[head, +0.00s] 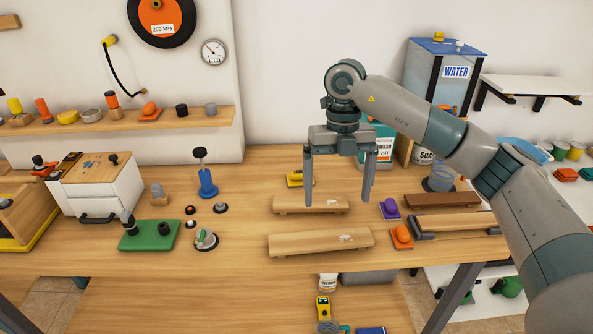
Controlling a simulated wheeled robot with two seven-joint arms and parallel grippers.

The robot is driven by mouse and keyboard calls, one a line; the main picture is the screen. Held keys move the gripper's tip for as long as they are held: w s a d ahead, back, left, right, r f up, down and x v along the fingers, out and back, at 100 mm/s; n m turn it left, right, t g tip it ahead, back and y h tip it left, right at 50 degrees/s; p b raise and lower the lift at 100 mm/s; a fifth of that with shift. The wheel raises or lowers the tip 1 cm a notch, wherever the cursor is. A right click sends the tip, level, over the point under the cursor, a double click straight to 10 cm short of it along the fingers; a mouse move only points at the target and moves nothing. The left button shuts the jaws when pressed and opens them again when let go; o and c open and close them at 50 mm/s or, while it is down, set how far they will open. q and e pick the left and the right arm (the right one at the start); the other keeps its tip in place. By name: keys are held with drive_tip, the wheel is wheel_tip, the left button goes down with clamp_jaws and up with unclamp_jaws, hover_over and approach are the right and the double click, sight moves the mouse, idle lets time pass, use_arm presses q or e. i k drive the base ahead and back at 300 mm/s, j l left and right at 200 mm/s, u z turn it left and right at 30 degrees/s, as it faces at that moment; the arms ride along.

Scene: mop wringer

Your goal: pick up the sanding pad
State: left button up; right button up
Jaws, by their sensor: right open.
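My right gripper (338,202) is open and empty, fingers pointing down, over the back wooden board (290,206) on the workbench. A small orange block with a round orange knob (402,236) sits on the bench to the right of the gripper. A purple block with a raised top (389,209) lies just behind it, close to the right finger. Either could be the sanding pad; I cannot tell which. My left gripper is not in view.
A longer wooden board (320,242) lies in front of the gripper. A brown block (442,200) and a clamped plank (455,222) lie to the right. A yellow tool (295,179) is behind the fingers. A blue-based upright tool (207,182) stands left.

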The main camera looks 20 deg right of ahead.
sight(295, 179)
drive_tip(key=i, duration=1.05)
